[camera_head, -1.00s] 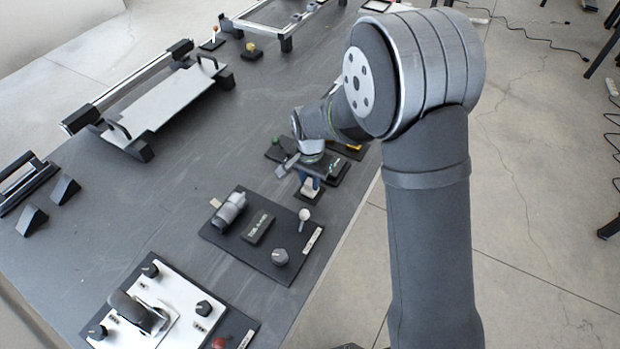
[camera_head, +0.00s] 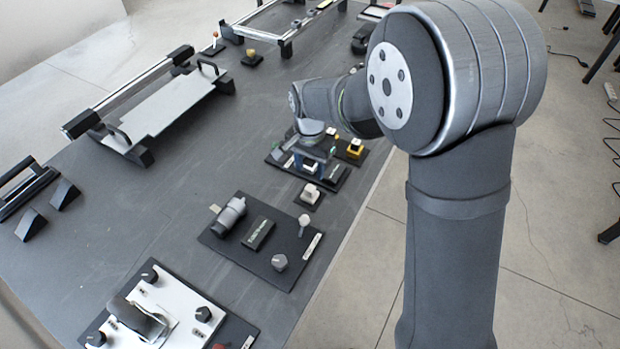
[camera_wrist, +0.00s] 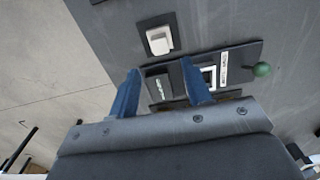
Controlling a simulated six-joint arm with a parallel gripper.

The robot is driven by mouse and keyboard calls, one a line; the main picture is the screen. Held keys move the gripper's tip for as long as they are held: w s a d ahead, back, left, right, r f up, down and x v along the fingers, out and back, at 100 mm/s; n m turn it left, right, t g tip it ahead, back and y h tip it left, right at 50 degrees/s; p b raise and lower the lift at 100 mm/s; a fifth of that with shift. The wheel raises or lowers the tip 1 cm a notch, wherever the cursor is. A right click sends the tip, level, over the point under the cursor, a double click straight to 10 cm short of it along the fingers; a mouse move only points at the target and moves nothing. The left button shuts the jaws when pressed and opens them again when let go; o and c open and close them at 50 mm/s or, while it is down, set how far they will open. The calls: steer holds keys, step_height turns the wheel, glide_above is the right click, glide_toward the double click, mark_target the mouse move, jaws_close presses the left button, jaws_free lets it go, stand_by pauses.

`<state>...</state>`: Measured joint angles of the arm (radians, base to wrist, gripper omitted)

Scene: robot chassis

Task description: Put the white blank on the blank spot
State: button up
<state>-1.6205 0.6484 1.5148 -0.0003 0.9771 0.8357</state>
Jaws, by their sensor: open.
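The white blank (camera_head: 310,191) is a small white block on a small dark square pad (camera_head: 318,202) near the table's right edge. In the wrist view the blank (camera_wrist: 158,40) lies on its pad (camera_wrist: 174,29), just beyond my fingertips. My gripper (camera_head: 310,170) is open, with blue fingers, behind the blank and over a dark panel. In the wrist view my gripper (camera_wrist: 160,64) has nothing between its fingers. A white-framed square (camera_wrist: 208,76) shows on the panel beside the right finger. I cannot tell which marked place is the blank spot.
The dark panel (camera_wrist: 236,58) carries labels and a green knob (camera_wrist: 262,69); a yellow button (camera_head: 355,147) stands there too. Another panel with a grey cylinder (camera_head: 231,213) and knobs lies nearer.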

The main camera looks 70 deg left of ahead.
step_height(320, 180, up, 4)
glide_above(310, 187)
steer(key=shift+d+r, duration=0.1)
steer(key=shift+r, duration=0.05)
step_height(310, 187, down, 12)
steer(key=shift+r, duration=1.65)
